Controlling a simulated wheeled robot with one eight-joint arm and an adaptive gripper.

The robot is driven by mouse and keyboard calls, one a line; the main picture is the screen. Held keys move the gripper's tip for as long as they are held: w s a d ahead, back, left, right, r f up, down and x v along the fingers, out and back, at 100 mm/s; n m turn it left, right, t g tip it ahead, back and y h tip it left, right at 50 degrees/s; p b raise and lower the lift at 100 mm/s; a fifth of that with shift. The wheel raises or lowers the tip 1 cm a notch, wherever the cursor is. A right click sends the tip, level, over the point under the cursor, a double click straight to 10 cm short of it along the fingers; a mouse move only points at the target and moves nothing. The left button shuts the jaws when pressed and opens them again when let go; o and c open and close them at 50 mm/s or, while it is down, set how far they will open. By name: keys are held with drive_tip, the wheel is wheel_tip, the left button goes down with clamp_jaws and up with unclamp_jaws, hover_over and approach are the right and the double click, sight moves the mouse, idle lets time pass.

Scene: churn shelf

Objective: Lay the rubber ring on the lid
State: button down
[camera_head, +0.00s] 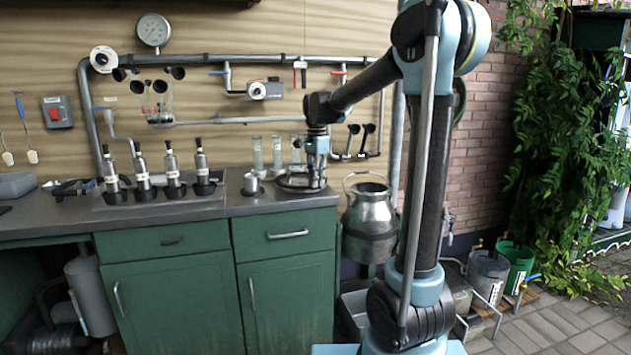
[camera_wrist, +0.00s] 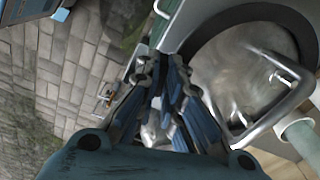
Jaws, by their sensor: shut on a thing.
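The metal lid (camera_wrist: 232,62) shows at the right of the wrist view, with a bent metal handle across it. The dark rubber ring (camera_wrist: 215,20) shows as a wide band curving around the lid's edge. In the head view the lid (camera_head: 296,181) is on the right end of the counter, with dark ring edge around it. My gripper (camera_wrist: 166,68) is shut on the near edge of the ring, at the lid's side. It points down at the right of the lid in the head view (camera_head: 316,183). The exact contact between ring and lid is hidden.
A small metal cup (camera_head: 251,184) stands left of the lid. Glass cylinders (camera_head: 277,153) stand behind it. Several upright teat cups (camera_head: 172,170) line the counter (camera_head: 150,213) further left. A metal churn (camera_head: 370,218) hangs or stands right of the counter.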

idle(0.3)
drive_tip(key=c, duration=1.7)
unclamp_jaws()
drive_tip(key=shift+o, duration=0.2)
wheel_tip(320, 180, up, 12)
drive_tip(key=shift+d+f, duration=0.15)
drive_tip(key=s+d+f+n+t, duration=0.1)
drive_tip(key=s+d+f+n, duration=0.2)
drive_tip(key=s+d+f, duration=0.4)
drive_tip(key=s+d+f+n, duration=0.3)
drive_tip(key=s+f, duration=0.2)
drive_tip(key=s, duration=0.4)
drive_tip(key=s+d+f+n+t, duration=0.1)
drive_tip(key=s+d+f+n, duration=0.2)
drive_tip(key=s+d+f, duration=0.4)
drive_tip(key=s+d+f+n, duration=0.1)
drive_tip(key=s+f+n, duration=0.2)
drive_tip(key=s+f, duration=0.6)
drive_tip(key=shift+f, duration=0.35)
